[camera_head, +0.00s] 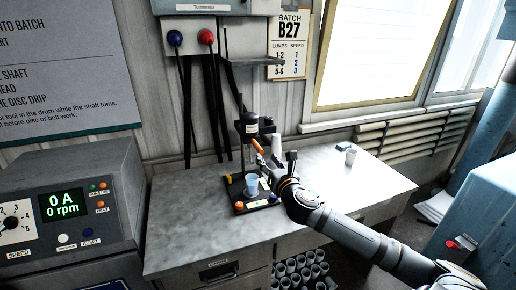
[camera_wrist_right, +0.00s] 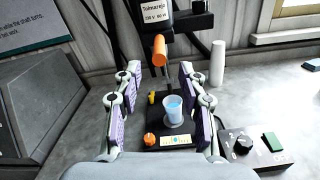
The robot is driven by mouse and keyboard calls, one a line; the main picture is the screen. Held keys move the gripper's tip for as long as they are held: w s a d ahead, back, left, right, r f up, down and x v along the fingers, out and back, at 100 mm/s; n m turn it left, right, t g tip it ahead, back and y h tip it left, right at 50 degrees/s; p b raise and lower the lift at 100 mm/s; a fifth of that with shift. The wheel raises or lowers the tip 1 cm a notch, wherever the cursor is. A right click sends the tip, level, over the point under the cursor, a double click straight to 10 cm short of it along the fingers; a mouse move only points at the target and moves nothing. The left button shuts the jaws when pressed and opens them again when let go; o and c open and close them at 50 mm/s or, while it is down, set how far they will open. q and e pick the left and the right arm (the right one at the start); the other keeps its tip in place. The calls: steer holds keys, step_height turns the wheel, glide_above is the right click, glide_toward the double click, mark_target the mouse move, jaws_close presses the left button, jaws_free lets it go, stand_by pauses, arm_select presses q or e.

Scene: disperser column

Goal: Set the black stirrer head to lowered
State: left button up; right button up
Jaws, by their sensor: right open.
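The black stirrer head (camera_head: 249,123) sits high on its stand on the grey bench, above a cup of blue liquid (camera_head: 252,181). It also shows at the top of the right wrist view (camera_wrist_right: 158,16), with a white label and an orange handle (camera_wrist_right: 160,50) in front. A thin shaft hangs below it, and its lower end is hard to make out. The black stand base (camera_wrist_right: 168,136) carries the cup. My right gripper (camera_head: 272,166) is open in front of the stand; in the wrist view its fingers (camera_wrist_right: 161,82) are spread below the handle, apart from it. My left gripper is not in view.
A white cylinder (camera_wrist_right: 218,63) stands right of the stand. A small box with a black knob (camera_wrist_right: 243,146) lies nearer on the right. A control console (camera_head: 70,205) showing 0 rpm stands left of the bench. The bench's right side is mostly clear.

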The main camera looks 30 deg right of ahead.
mark_target(258, 145)
steer(key=p+x, duration=0.2)
steer(key=x, duration=0.7)
steer(key=shift+a+p, duration=0.15)
steer(key=shift+p, duration=0.25)
steer(key=shift+w+f, duration=0.1)
steer(key=shift+w, duration=0.4)
jaws_close()
